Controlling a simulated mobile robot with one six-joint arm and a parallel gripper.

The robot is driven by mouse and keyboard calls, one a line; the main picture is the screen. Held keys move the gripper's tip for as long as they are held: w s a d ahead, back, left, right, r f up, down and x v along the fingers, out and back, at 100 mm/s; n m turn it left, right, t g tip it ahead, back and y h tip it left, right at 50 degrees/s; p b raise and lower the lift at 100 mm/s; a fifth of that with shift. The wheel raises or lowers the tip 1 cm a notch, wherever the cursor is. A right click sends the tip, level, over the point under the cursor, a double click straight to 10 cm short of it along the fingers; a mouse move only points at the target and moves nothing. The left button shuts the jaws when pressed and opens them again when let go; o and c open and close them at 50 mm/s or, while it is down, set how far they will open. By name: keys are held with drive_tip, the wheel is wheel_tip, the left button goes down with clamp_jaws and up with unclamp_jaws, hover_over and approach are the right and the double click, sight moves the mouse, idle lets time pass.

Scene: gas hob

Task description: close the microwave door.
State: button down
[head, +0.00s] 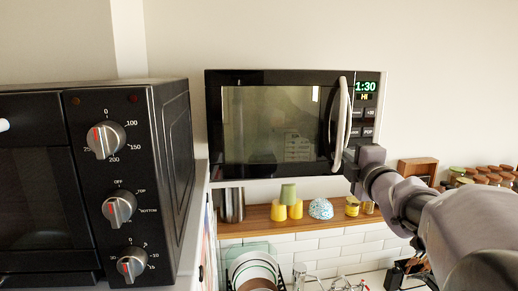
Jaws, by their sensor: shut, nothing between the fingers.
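The microwave (370,100) hangs on the wall in the middle of the head view, with a lit green display. Its door (235,172) has a black frame and a dark window, and looks flush or nearly flush with the front; I cannot tell whether a small gap is left. The pale curved door handle (341,120) stands upright at the door's right side. My gripper (350,162) is shut and empty, close to the lower end of the handle and the door's lower right corner. I cannot tell whether it touches them.
A black toaster oven (170,150) with dials stands close at the left. A wooden shelf (262,224) below the microwave holds yellow and green cups (279,212) and a patterned bowl (320,208). Plates (254,272) stand in a rack below. Spice jars (485,174) are at right.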

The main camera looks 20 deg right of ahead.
drive_tip(key=w+y+p, duration=0.1)
drive_tip(key=w+d+n+y+p, duration=0.1)
drive_tip(key=shift+w+d+r+t, duration=0.1)
drive_tip(key=shift+w+r+t, duration=0.1)
drive_tip(key=shift+w+t, duration=0.15)
idle(0.4)
